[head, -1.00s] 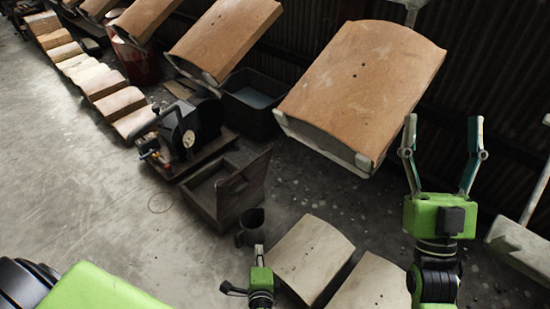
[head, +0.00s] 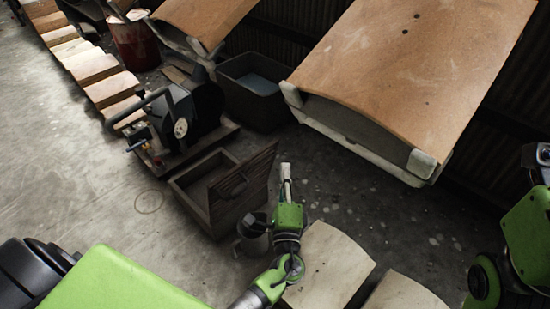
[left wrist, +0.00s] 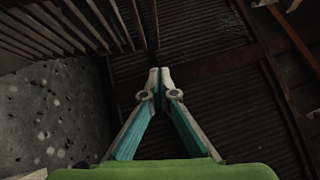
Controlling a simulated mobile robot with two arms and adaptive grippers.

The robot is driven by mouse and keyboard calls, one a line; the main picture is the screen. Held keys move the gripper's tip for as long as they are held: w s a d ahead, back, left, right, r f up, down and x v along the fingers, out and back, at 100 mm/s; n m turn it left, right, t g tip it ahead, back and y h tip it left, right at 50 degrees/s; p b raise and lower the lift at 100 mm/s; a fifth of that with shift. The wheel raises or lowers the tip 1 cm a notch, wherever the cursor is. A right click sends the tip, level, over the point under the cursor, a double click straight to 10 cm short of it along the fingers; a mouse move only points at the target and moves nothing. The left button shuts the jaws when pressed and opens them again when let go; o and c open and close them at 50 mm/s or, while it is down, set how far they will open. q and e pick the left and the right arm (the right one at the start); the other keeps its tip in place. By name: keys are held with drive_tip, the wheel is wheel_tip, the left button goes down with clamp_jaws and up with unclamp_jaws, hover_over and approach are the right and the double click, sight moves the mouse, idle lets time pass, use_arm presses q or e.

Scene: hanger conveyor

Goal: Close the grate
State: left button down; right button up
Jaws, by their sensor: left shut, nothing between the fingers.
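In the head view, a dark slatted panel (head: 240,185) stands tilted up on the right side of a low open wooden box (head: 195,190); it looks like the grate, raised. My left gripper (head: 286,172) is just right of the panel and seems apart from it. Its fingers are shut with nothing between them. In the left wrist view my left gripper (left wrist: 158,80) has its tips together. Dark slats (left wrist: 75,25) cross the upper left there; I cannot tell whether they are the grate. My right arm is at the right edge, its fingers out of view.
A dark jug (head: 253,235) stands by the box and my left wrist. A black machine (head: 185,115) and a dark tub (head: 255,88) are behind. Pale curved boards (head: 328,262) lie in front.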

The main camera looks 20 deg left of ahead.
sight(275, 144)
use_arm(q)
drive_tip(key=w+a, duration=0.1)
drive_tip(key=a, duration=0.1)
drive_tip(key=w+a+r, duration=0.1)
drive_tip(key=w+a, duration=0.1)
drive_tip(key=shift+w+b, duration=0.1)
drive_tip(key=shift+b, duration=0.3)
drive_tip(key=shift+w+a+r, duration=0.15)
drive_tip(key=shift+a, duration=0.25)
drive_tip(key=shift+w, duration=0.1)
